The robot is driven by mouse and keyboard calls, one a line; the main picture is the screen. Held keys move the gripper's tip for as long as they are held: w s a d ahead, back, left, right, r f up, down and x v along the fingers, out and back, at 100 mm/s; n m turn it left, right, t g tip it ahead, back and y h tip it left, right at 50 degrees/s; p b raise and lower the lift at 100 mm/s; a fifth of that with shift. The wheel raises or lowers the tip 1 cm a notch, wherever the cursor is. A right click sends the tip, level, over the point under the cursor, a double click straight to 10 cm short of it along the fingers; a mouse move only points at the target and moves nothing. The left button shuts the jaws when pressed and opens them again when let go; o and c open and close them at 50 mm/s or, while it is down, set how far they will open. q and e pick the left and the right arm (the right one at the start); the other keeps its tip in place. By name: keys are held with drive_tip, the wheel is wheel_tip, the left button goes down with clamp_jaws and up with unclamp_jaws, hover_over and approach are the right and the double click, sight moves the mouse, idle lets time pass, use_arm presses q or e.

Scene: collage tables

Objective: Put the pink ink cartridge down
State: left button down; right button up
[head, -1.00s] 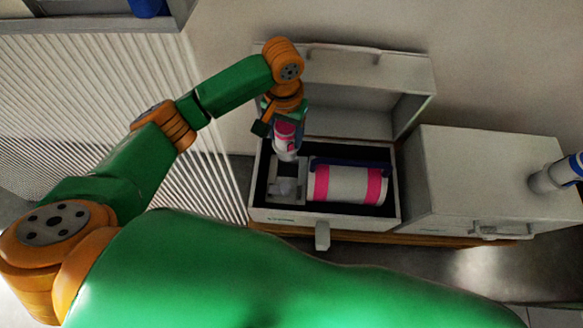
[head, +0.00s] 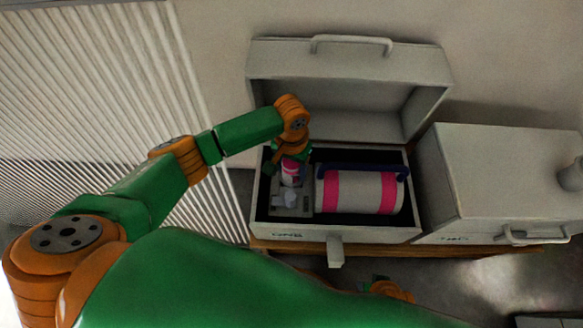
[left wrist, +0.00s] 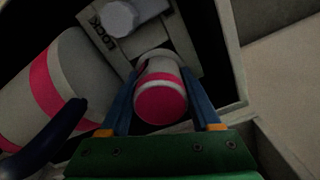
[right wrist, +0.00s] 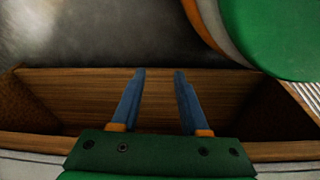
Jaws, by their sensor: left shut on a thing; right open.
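The pink ink cartridge (head: 291,174), a small white cylinder with pink bands and a pink end, is between the fingers of my left gripper (head: 290,165). In the left wrist view the cartridge (left wrist: 161,92) shows its pink end toward the camera, with a blue finger along each side. It is at the grey holder (left wrist: 178,40) in the left part of the open case (head: 345,234). I cannot tell whether its far end touches the holder. My right gripper (right wrist: 158,78) is open and empty over a wooden surface.
A large white roll (head: 352,192) with pink bands and a dark blue bar (head: 350,168) lies right of the holder. A pale knob (left wrist: 118,18) sits on the holder by "LOCK" lettering. The case lid (head: 350,65) stands open behind. A closed box (head: 495,170) stands right.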

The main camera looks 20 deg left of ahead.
sight(291, 162)
use_arm(q)
drive_tip(key=shift+f, duration=0.15)
drive_tip(key=shift+c, duration=0.5)
unclamp_jaws()
drive_tip(key=shift+r, duration=0.4)
wheel_tip(291, 162, up, 3)
drive_tip(key=shift+f+p, duration=0.1)
drive_tip(key=shift+p, duration=0.85)
wheel_tip(291, 162, up, 8)
drive_tip(key=p, duration=0.3)
drive_tip(key=shift+f, duration=0.15)
drive_tip(key=shift+r+p, duration=0.35)
drive_tip(key=shift+r, duration=0.25)
use_arm(e)
drive_tip(key=s+d+f, duration=0.1)
drive_tip(key=s+d, duration=0.2)
drive_tip(key=s, duration=0.2)
drive_tip(key=shift+s+d+f+h, duration=0.2)
drive_tip(key=shift+d+f+h, duration=0.05)
drive_tip(key=shift+h, duration=0.05)
